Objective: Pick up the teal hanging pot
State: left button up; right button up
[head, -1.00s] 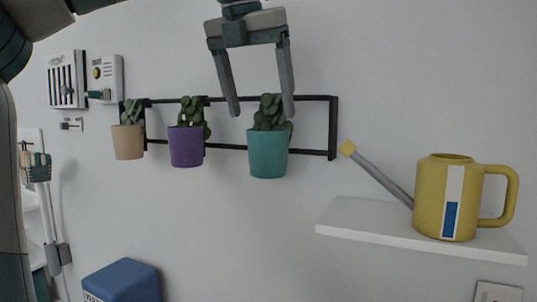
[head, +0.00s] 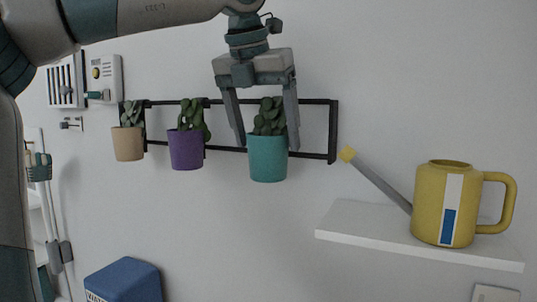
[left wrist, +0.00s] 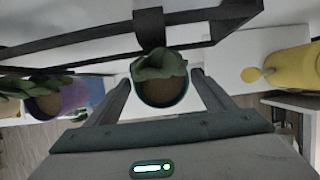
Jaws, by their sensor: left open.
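The teal hanging pot (head: 267,160) holds a green plant and hangs at the right part of a black wall rail (head: 313,154). My left gripper (head: 268,146) is open above it, fingers pointing down on either side of the plant and the pot's upper part. In the left wrist view, the teal pot (left wrist: 162,92) with its soil and plant lies between the two spread fingers (left wrist: 160,90). I cannot tell whether either finger touches the pot. My right gripper is not in view.
A purple pot (head: 186,150) and a tan pot (head: 128,144) hang left of the teal one. A yellow watering can (head: 428,210) stands on a white shelf (head: 360,226) at the right. A blue box (head: 125,278) is at lower left.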

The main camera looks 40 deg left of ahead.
pick_arm(q)
jog(key=shift+p+x, duration=0.4)
jog(key=shift+x, duration=0.5)
jog(key=shift+w+f, duration=0.15)
jog(key=shift+f, duration=0.45)
jog(key=shift+d, duration=0.1)
jog(key=shift+r, duration=0.1)
jog(key=c, duration=1.5)
jog(key=shift+o, duration=0.2)
jog(key=shift+r, duration=0.1)
